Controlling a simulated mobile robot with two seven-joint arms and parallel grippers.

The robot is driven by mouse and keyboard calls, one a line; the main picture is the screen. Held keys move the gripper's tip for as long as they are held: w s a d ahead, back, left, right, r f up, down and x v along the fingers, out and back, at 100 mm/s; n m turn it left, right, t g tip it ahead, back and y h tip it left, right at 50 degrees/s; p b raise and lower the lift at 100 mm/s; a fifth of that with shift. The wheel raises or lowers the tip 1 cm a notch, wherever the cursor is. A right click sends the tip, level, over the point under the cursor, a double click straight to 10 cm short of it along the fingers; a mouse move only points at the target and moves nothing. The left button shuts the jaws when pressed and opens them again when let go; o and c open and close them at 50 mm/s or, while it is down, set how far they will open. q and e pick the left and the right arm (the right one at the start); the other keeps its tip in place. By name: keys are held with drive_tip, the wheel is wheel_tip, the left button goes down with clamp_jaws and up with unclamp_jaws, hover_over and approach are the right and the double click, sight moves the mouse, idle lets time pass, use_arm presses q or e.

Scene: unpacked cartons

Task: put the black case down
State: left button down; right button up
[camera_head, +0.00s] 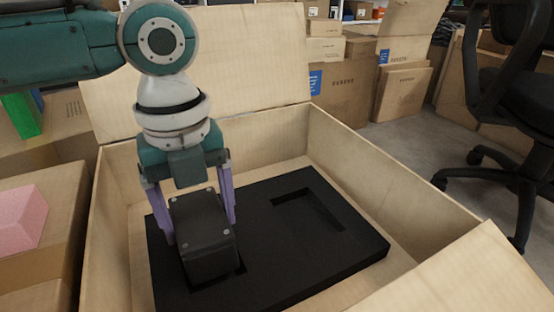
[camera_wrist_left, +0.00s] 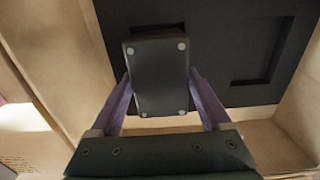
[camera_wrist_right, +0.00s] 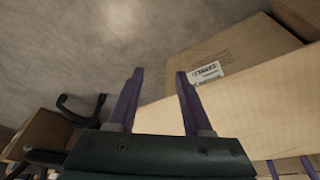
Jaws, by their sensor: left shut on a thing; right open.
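The black case (camera_head: 204,236) is a dark box with pale round screws at its corners. My left gripper (camera_head: 200,225) is shut on it, a purple finger on each side. The case also shows between the fingers in the left wrist view (camera_wrist_left: 158,78). It is at the left recess of a black foam insert (camera_head: 310,232) inside an open carton (camera_head: 418,205). Whether its underside touches the recess floor is hidden. The right recess of the foam is empty. My right gripper (camera_wrist_right: 154,85) is open and empty in the right wrist view.
A pink block (camera_head: 20,217) lies on a carton at the left edge. A green block (camera_head: 22,115) shows behind my left arm. An office chair (camera_head: 510,90) stands on the right. Stacked cartons (camera_head: 340,88) fill the back.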

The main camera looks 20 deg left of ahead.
use_arm(q)
drive_tip(key=shift+f, duration=0.8)
drive_tip(key=shift+r, duration=0.15)
use_arm(e)
drive_tip(key=shift+f, duration=0.45)
use_arm(q)
drive_tip(key=shift+f, duration=0.35)
unclamp_jaws()
drive_tip(key=shift+f, duration=0.1)
use_arm(e)
drive_tip(key=shift+w, duration=0.1)
drive_tip(key=shift+d, duration=0.1)
